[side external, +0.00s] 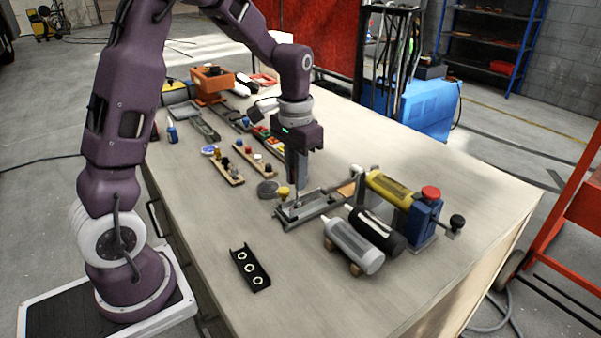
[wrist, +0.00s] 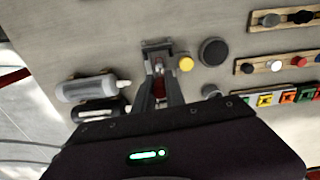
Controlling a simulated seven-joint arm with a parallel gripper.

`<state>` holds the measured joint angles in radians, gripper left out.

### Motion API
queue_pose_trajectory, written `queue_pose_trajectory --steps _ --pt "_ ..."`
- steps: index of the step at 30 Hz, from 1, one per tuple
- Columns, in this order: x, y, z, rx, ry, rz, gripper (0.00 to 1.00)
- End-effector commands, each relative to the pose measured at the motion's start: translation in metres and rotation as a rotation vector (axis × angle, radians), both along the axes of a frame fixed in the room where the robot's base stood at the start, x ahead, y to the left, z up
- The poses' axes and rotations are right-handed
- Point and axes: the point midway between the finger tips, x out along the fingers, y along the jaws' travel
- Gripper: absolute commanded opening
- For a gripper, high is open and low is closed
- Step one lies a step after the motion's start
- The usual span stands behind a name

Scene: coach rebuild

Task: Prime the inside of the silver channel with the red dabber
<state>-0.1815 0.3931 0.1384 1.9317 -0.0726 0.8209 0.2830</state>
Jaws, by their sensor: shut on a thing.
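The silver channel (side external: 305,207) lies on the workbench in the side view, below my gripper. Its far end (wrist: 157,44) shows at the top of the wrist view; my fingers hide much of the rest. My gripper (side external: 297,188) points straight down over the channel, its fingers shut on the red dabber. The dabber's red part (wrist: 159,88) shows between the fingers in the wrist view. Its lower tip looks to be at or just above the channel's inside; I cannot tell whether it touches.
A yellow-topped piece (side external: 283,192) and a dark round disc (side external: 267,189) stand close beside the channel. A black bracket (side external: 250,268) lies in front. The right rear bench is clear.

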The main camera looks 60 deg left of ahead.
Motion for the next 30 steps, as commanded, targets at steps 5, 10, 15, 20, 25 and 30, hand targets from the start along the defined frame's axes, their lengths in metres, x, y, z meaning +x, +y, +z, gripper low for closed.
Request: queue_pose_trajectory --steps 5,10,15,20,25,30 --pt "-0.009 0.000 -0.001 -0.001 0.007 0.000 0.00" --pt "-0.016 0.000 -0.001 -0.002 0.008 0.001 0.00" --pt "-0.019 0.000 -0.001 -0.002 0.007 0.000 0.00" --pt "-0.018 0.000 0.019 0.001 -0.001 0.000 0.00" --pt "-0.018 0.000 0.024 0.000 0.002 0.000 0.00" --pt "-0.018 0.000 0.031 0.001 0.000 0.001 0.00"
